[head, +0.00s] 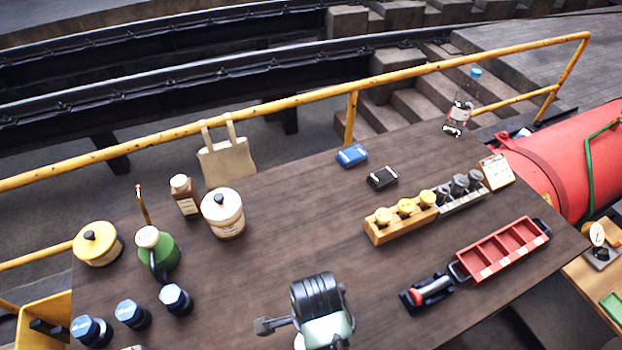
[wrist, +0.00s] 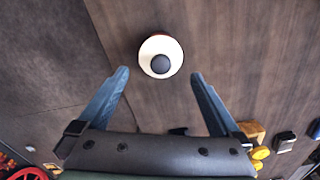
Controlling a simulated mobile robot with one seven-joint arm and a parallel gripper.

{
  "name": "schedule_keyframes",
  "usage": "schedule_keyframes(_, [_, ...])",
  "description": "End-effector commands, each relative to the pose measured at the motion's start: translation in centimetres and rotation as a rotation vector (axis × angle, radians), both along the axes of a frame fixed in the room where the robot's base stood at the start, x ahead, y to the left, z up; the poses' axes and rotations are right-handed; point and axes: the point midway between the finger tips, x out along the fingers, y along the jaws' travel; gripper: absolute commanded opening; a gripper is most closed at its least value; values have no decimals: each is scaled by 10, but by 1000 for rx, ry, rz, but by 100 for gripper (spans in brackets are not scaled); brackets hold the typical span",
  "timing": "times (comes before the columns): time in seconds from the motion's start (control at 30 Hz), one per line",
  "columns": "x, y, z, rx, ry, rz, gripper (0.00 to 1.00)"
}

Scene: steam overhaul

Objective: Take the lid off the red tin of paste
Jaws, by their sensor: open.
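In the wrist view a round tin with a cream lid (wrist: 147,62) stands on the dark wooden table. The lid has a dark round knob (wrist: 160,63) at its middle, and a thin reddish edge of the tin shows past it. The lid is on. My gripper (wrist: 160,73) is open and empty. Its two blue-grey fingers are spread wide, with the lid in the picture between and just beyond their tips, not touching. I cannot make out this red tin in the head view. My wrist is at bottom centre there, and it may hide the tin.
A cream-lidded tin (head: 223,212), a yellow tin (head: 98,245), a green can (head: 166,258) and several blue-capped pots stand at left. A wooden rack (head: 400,229), a red tray (head: 505,252) and a small black holder (head: 427,291) are at right. Table around the reddish-edged tin is clear.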

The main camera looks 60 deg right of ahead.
Motion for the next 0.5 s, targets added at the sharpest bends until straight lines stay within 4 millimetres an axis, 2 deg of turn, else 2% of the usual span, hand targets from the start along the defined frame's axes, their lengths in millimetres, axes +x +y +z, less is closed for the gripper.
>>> schedule_keyframes(0.3, [0,1,-39,2,3,0,100])
schedule_keyframes(0.5, [1,1,-48,0,1,1,100])
